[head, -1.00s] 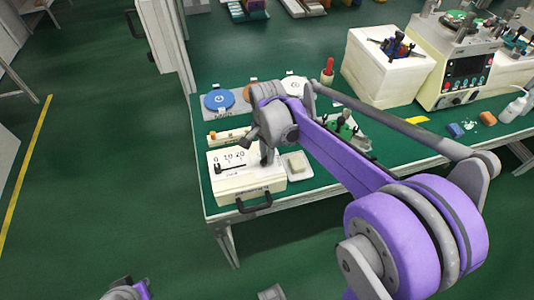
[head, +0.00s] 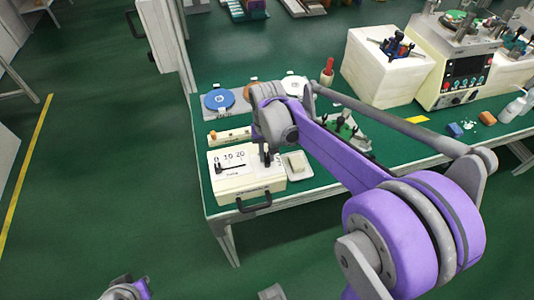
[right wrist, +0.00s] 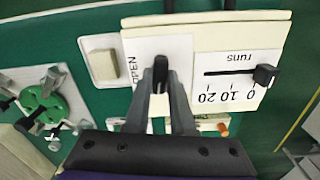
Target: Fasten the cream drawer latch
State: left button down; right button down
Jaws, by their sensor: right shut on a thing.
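The cream drawer box (head: 232,190) stands at the near left corner of the green bench, with a black bar handle (head: 255,203) on its front. In the right wrist view its cream top (right wrist: 222,36) carries a white plate marked OPEN (right wrist: 178,48). My right gripper (right wrist: 160,78) is shut on a small black latch lever (right wrist: 160,68) on that plate. The fingers hide part of the lever. In the head view my right gripper (head: 268,158) is over the right part of the box top, partly hidden by its own wrist. My left gripper does not show.
A runs scale with a black slider (right wrist: 265,75) lies beside the latch plate. A small cream block on a pale tray (head: 298,166) stands just right of the box. Blue disc (head: 219,101), red-handled tool (head: 327,72) and green fixture (head: 342,128) stand behind.

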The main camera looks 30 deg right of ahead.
aim_at(267, 158)
jog(key=shift+n, duration=0.9)
jog(key=c, duration=0.8)
grip_release()
jog(key=shift+o, duration=0.2)
jog(key=shift+r, duration=0.1)
notch_tip(267, 158, up, 11)
jog(key=p, duration=0.1)
